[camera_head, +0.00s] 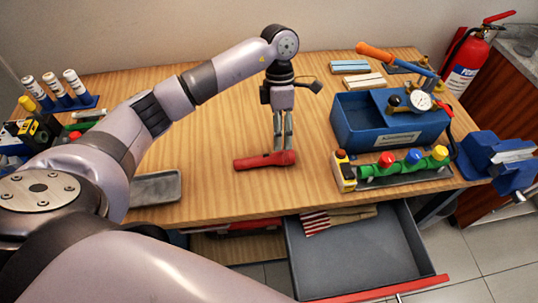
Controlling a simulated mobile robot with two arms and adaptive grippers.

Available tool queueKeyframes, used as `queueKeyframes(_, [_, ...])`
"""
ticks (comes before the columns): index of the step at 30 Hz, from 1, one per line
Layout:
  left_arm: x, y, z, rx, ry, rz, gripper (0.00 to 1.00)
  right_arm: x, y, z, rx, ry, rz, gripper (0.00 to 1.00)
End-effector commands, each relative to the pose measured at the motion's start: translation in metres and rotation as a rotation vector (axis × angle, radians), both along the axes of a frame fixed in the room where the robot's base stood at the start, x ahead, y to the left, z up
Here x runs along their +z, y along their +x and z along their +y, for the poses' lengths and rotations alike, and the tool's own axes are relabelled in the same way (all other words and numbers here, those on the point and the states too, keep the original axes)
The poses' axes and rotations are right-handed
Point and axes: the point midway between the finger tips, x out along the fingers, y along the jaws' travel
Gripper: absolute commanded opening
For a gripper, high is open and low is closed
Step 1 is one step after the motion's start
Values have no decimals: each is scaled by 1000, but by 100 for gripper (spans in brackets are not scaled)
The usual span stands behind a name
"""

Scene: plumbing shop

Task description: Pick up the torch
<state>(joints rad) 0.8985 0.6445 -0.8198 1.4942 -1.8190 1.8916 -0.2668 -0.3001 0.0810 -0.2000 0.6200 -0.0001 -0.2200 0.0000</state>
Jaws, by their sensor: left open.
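A red torch (257,161) lies on its side on the wooden workbench (215,135), near the middle of its front half. My left gripper (283,146) reaches in from the left and points straight down. Its fingers are open, with the tips at the right end of the torch. I cannot tell whether the fingertips touch it or stand on either side of it. My right gripper does not show.
A blue pressure-test box (365,138) and a pipe rig with coloured knobs (400,170) stand to the right. A blue vise (495,160) is at the right edge. A grey tray (155,188) lies front left. An open drawer (350,255) juts out below the bench.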

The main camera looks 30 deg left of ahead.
Motion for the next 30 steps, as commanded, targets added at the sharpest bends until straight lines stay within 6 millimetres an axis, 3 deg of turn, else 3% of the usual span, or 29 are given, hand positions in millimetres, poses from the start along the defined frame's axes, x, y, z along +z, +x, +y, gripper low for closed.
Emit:
queueKeyframes(7, [-16, -5, -3, 1, -1, 2, 45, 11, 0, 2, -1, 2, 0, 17])
queueKeyframes(16, [-56, -13, -8, 0, -1, 2, 45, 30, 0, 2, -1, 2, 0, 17])
queueKeyframes(24, [-61, -13, -9, 0, -1, -2, 45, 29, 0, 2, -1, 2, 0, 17])
queueKeyframes(30, [-60, -13, -9, -1, -1, -1, 32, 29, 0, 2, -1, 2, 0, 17])
